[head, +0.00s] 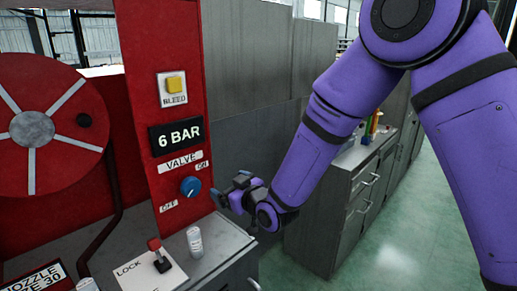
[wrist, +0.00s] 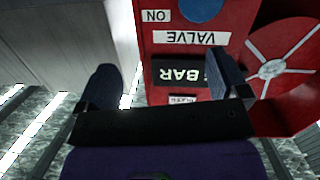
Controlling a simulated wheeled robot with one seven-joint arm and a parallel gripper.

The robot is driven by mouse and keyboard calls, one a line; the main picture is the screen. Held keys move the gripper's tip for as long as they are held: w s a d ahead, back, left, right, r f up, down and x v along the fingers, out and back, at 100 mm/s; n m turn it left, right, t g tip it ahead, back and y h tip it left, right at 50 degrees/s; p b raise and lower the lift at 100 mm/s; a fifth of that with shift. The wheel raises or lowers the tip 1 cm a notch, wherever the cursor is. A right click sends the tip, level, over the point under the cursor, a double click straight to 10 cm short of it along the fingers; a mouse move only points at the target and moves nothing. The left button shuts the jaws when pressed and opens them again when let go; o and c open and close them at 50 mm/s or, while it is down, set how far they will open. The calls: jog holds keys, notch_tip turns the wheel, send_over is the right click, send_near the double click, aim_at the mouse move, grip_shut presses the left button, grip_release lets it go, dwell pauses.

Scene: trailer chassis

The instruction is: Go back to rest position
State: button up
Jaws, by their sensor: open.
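My gripper (head: 228,193) is at the end of the purple arm, just right of the red panel's blue valve knob (head: 190,186) in the head view. Its two fingers stand apart with nothing between them in the wrist view (wrist: 165,90). A gap seems to separate the fingers from the knob, though the exact distance is hard to tell. The knob shows at the top of the wrist view (wrist: 202,8), which sees the panel upside down. The knob sits between the ON and OFF labels.
The red panel (head: 143,130) also bears a yellow bleed button (head: 175,84) and a 6 BAR display (head: 177,135). Below are a red-handled lock lever (head: 158,254) and a small white canister (head: 195,242). A hose reel (head: 35,130) is left. Grey cabinets (head: 338,215) stand right, beside open green floor.

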jog(key=s+d+r+m+h, duration=0.25)
jog(key=d+r, duration=0.25)
jog(key=d, duration=0.3)
jog(key=s+d+r+m+g+h, duration=0.1)
jog(key=d+r+h, duration=0.3)
jog(key=d, duration=0.5)
jog(key=s+d+r+m+h, duration=0.1)
jog(key=d+r+m+h, duration=0.1)
jog(key=d+r, duration=0.55)
jog(key=s+d+r+m+g+h, duration=0.1)
jog(key=s+d+m+g, duration=0.1)
jog(key=s+d, duration=0.6)
jog(key=s+d+r+m+g+h, duration=0.1)
jog(key=s+d+m+g+h, duration=0.1)
jog(key=s+d, duration=0.7)
jog(key=s+m+g, duration=0.1)
jog(key=s, duration=0.7)
jog(key=shift+s+g, duration=0.3)
jog(key=shift+s, duration=0.1)
